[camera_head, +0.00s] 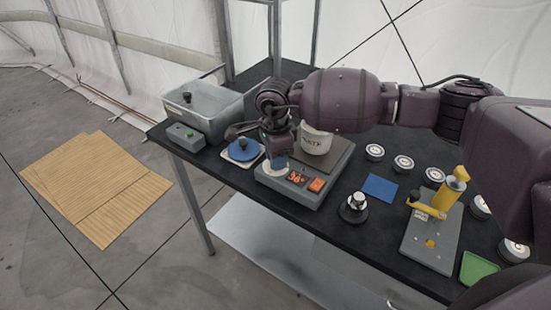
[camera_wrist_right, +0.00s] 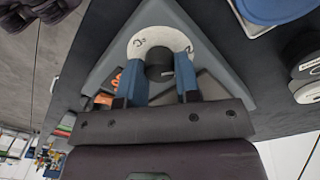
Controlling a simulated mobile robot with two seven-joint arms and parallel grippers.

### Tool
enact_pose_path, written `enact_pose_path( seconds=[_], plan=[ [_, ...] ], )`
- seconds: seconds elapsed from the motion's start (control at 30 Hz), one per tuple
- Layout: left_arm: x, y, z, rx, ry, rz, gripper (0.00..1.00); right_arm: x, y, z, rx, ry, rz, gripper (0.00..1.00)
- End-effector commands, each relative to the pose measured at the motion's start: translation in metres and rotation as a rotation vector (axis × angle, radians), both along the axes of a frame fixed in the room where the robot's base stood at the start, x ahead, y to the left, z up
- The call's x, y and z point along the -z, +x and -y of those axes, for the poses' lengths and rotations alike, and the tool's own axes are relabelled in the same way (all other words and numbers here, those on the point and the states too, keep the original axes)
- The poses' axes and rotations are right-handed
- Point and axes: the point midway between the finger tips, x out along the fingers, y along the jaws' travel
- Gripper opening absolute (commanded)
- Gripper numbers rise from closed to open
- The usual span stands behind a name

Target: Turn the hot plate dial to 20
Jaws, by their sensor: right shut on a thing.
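The hot plate (camera_head: 308,202) is a grey unit on the dark table, with a dark top and orange displays on its sloped front. Its dial, a dark round knob (camera_wrist_right: 160,70) inside a white marked ring (camera_wrist_right: 150,37), shows in the right wrist view. My right gripper (camera_head: 274,158) reaches down over the left end of the hot plate's front. Its two blue fingers are shut on the knob from both sides. The ring's marks are too small to read, so I cannot tell the setting. In the head view the gripper mostly hides the dial. My left gripper is not in view.
A white pot (camera_head: 316,141) stands on the hot plate, close behind my right arm. A blue disc (camera_head: 243,150) and a grey button box (camera_head: 185,136) lie to the left. A black-based knobbed item (camera_head: 354,211) and a blue square (camera_head: 380,188) are to the right.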

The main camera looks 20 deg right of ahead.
Motion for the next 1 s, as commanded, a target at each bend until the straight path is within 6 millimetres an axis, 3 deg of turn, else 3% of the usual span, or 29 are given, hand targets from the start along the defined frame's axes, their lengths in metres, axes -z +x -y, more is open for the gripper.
enact_pose_path(
  seconds=[0.67,0.7,0.8,0.83,1.0],
  plan=[
    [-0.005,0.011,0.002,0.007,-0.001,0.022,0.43,-0.001,0.0,-0.001,-0.06,0.0,0.0,0.07],
    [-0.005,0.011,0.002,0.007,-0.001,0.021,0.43,-0.001,0.0,-0.001,-0.06,0.0,0.0,0.37],
    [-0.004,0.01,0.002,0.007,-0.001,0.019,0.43,-0.001,0.0,0.0,-0.059,0.0,0.0,0.52],
    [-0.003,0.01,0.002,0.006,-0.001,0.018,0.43,-0.001,0.0,0.0,-0.059,0.0,0.0,0.56],
    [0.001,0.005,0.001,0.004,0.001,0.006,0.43,0.0,0.0,0.0,-0.058,0.0,0.0,0.56]
  ],
)
